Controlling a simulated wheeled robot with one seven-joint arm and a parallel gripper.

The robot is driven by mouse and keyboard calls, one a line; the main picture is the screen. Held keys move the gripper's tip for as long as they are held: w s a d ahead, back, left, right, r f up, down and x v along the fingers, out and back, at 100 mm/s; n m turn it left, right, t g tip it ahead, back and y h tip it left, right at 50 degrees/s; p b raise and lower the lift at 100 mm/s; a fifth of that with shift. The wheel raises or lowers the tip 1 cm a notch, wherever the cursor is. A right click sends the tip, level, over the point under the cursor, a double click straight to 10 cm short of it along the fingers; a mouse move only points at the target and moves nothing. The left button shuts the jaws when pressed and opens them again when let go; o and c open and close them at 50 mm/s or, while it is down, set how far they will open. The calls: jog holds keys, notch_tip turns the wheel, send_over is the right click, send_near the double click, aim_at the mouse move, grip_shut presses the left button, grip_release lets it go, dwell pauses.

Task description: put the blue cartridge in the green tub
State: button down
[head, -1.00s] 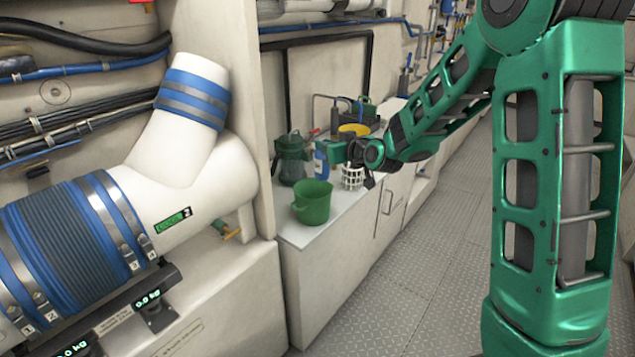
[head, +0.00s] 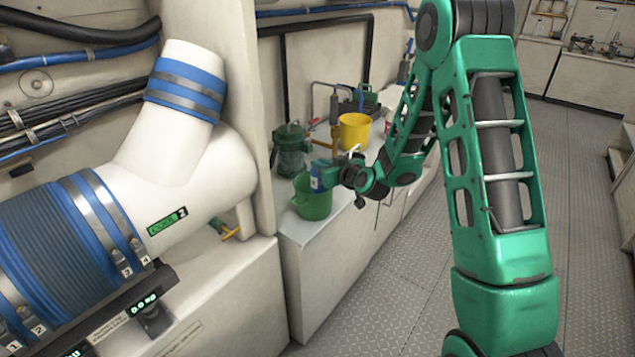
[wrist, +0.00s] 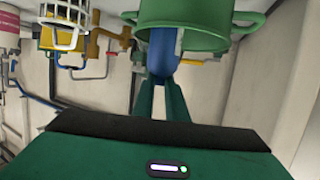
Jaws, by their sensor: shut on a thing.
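My gripper (head: 330,173) is shut on the blue cartridge (head: 317,179), which has a pale label. It holds the cartridge above the green tub (head: 314,207), which stands near the front end of the white counter. The cartridge's lower end overlaps the tub's rim in the head view. In the wrist view the blue cartridge (wrist: 161,58) sits between the fingertips (wrist: 162,92), and its far end meets the rim of the green tub (wrist: 190,12). How far it reaches inside the tub I cannot tell.
A yellow bucket (head: 355,132) stands farther back on the counter (head: 305,236). A dark green lidded canister (head: 290,152) stands left of it. A white wire basket (wrist: 64,32) shows in the wrist view. A bulkhead edge (head: 238,110) rises left of the counter; the floor at right is clear.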

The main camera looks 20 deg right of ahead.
jog(key=shift+f, duration=2.95)
jog(key=c, duration=2)
grip_release()
jog(key=shift+c, duration=0.2)
jog(key=v, duration=1.2)
jog(key=shift+w+d, duration=0.1)
